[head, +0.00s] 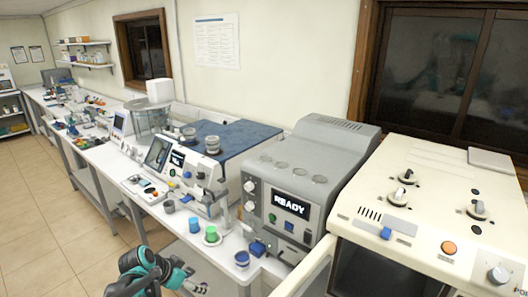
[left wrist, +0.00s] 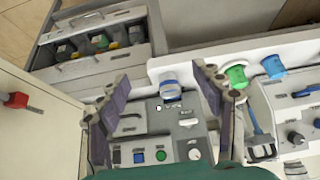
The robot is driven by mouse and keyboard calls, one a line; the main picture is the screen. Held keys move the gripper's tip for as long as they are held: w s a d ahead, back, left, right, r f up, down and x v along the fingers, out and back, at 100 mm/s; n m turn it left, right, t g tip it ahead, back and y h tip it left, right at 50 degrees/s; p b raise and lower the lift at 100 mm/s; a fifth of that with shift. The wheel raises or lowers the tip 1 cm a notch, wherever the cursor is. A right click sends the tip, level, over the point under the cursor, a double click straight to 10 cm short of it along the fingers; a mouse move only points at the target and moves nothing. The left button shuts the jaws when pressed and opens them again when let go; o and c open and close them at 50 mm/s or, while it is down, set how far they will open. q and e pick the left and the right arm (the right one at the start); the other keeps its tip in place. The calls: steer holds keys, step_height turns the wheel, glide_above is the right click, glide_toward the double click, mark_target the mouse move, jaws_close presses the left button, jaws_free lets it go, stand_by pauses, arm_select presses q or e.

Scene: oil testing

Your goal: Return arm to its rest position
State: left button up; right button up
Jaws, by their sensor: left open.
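My left arm (head: 140,268), teal and black, comes in at the bottom of the head view, in front of the white bench. My left gripper (head: 190,284) is low in that view, small and partly cut off by the lower edge. In the left wrist view my left gripper (left wrist: 160,84) has its two dark fingers spread wide apart, with nothing held between them. A blue-and-white cup (left wrist: 170,91) and a grey machine panel show beyond the gap, apart from the fingers. My right gripper is not in view.
A grey machine (head: 291,206) reading READY and a cream machine (head: 455,200) with an open door stand at right. Cups, blue (head: 241,258) and green-based (head: 211,238), stand near the bench edge. Drawers (left wrist: 95,50) show in the wrist view. The floor (head: 60,235) at left is clear.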

arm_select(q)
steer(key=s+d+n+t+y+b, duration=0.1)
steer(key=s+d+n+y+b, duration=0.1)
steer(key=s, duration=0.8)
steer(key=s+d+n+t+y+b, duration=0.1)
steer(key=s+n+b, duration=0.3)
steer(key=s, duration=0.6)
steer(key=shift+d+n+y+b, duration=0.3)
steer(key=shift+d+n+y, duration=0.2)
steer(key=shift+d+n, duration=0.2)
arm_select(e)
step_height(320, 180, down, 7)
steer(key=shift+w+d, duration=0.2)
arm_select(q)
steer(key=shift+w+r, duration=0.1)
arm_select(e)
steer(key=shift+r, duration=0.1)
